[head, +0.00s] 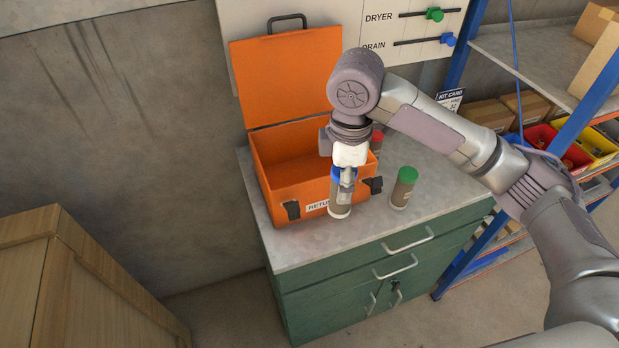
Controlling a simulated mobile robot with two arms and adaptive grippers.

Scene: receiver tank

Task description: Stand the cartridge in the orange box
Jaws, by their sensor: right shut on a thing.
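The orange box (290,160) stands on the grey cabinet top with its lid (285,75) raised at the back. Its front bears a label that reads "RETU", the rest covered. My right gripper (344,180) points down and is shut on a cartridge (340,208) with a blue cap and a grey-brown body. It holds the cartridge upright in front of the box's right front part. I cannot tell whether the cartridge's base touches the cabinet top. My left gripper is not in view.
A green-capped cartridge (404,187) stands on the cabinet top (440,185) to the right. A red-capped one (377,140) is partly hidden behind my wrist. A panel with DRYER and DRAIN sliders (410,25) is behind. Shelving (530,60) stands right, a wooden crate (80,290) left.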

